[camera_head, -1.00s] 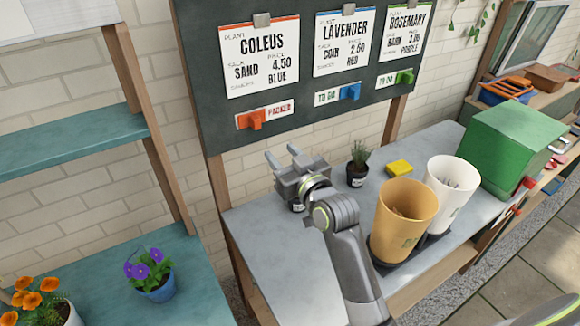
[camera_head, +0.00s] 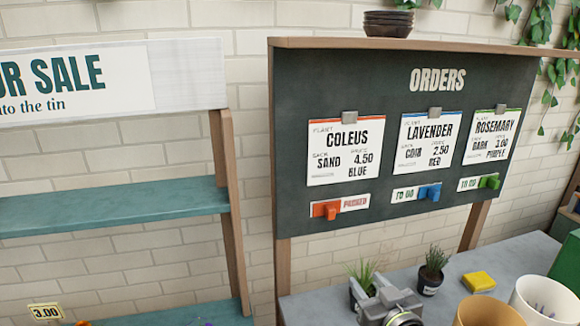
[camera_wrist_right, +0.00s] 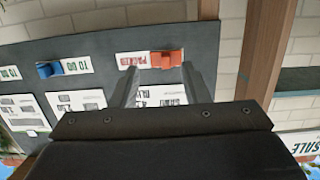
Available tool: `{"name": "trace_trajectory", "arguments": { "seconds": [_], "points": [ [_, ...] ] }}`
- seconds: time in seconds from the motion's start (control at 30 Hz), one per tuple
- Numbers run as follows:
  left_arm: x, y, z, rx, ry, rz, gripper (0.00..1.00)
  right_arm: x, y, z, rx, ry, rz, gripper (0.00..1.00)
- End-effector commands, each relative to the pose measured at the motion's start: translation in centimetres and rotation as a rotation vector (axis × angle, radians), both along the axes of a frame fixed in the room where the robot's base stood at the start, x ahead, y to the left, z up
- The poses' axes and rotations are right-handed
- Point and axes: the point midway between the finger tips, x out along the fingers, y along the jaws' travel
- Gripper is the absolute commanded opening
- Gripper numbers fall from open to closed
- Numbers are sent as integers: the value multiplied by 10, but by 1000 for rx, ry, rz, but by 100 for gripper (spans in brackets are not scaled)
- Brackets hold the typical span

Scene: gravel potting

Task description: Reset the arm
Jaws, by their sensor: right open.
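My right gripper (camera_head: 372,290) shows at the bottom edge of the head view, in front of a small potted plant (camera_head: 362,272) on the grey bench (camera_head: 455,262). In the right wrist view its two fingers (camera_wrist_right: 162,88) stand apart with nothing between them. Behind them are the orders board (camera_wrist_right: 90,48), upside down, and its orange slider (camera_wrist_right: 166,59). The rest of the right arm is cut off below the head view. My left gripper is not in view.
On the board (camera_head: 400,250) the coleus slider (camera_head: 326,210) shows "PACKED"; lavender (camera_head: 429,192) and rosemary (camera_head: 489,182) show "TO DO". A dark potted plant (camera_head: 430,283), yellow block (camera_head: 479,281), tan pot (camera_head: 488,314) and white pot (camera_head: 545,300) stand on the bench. Teal shelves (camera_head: 115,210) are left.

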Motion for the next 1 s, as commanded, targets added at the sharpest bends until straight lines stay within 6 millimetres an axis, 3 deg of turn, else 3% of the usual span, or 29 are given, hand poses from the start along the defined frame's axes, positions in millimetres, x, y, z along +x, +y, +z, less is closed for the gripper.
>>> {"name": "trace_trajectory", "arguments": {
  "seconds": [0.1, 0.3, 0.5, 0.7, 0.8, 1.0],
  "points": [
    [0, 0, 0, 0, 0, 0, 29, -49, -25, -60, -44, 219, -44, 42],
    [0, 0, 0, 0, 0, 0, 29, -152, -64, -137, -109, 595, -138, 42],
    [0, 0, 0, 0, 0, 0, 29, -243, -90, -172, -151, 875, -223, 42],
    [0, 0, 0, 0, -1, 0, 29, -322, -108, -184, -185, 1103, -306, 42],
    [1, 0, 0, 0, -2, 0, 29, -306, -110, -210, -178, 1097, -297, 42],
    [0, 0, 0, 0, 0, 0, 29, -296, -114, -260, -174, 1119, -292, 42]
  ]
}}
